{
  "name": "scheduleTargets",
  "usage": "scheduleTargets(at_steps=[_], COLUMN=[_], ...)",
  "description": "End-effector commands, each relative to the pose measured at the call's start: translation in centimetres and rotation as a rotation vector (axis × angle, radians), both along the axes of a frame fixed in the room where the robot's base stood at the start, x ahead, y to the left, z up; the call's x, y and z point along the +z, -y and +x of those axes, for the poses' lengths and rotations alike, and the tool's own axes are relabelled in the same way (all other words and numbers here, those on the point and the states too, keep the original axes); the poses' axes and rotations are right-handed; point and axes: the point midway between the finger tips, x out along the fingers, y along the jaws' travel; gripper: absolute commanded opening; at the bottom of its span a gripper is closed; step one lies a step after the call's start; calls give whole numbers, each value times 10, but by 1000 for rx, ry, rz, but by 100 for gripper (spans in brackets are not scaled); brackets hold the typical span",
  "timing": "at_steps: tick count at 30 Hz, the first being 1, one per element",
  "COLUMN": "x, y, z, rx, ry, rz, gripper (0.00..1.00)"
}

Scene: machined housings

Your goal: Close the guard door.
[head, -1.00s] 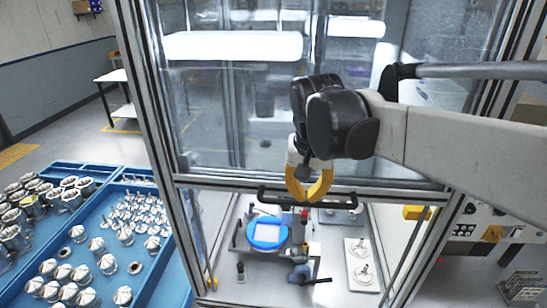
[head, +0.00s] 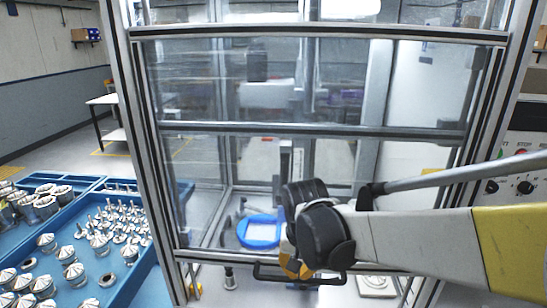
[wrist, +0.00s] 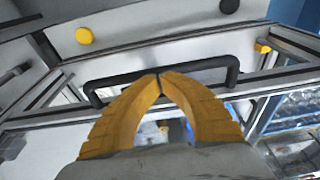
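The guard door (head: 215,257) is a clear, metal-framed panel on the front of the machine enclosure, with a black bar handle (head: 325,281) along its bottom rail. Some of the machine's inside shows below that rail in the head view. My gripper (head: 296,270) is at the handle, with its yellow fingers partly hidden by my black wrist joint. In the wrist view, the yellow fingers (wrist: 160,76) meet at their tips over the middle of the handle (wrist: 205,65). The bar runs across behind the tips, not visibly between them. I cannot tell whether they press on it.
Inside the enclosure are a blue round part (head: 261,232) and a pale plate (head: 377,284). Blue trays (head: 130,265) of metal parts stand to the left. A control panel (head: 520,165) with a red button is on the right. The enclosure's posts stand on both sides.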

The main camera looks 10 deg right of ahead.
Motion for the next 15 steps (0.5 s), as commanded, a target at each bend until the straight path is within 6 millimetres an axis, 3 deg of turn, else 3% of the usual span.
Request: scheduleTargets(at_steps=[1,6,15], x=[-31,-89,-165], y=[0,0,0], z=[0,0,0], rx=[0,0,0], ry=[0,0,0], rz=[0,0,0], gripper=[0,0,0])
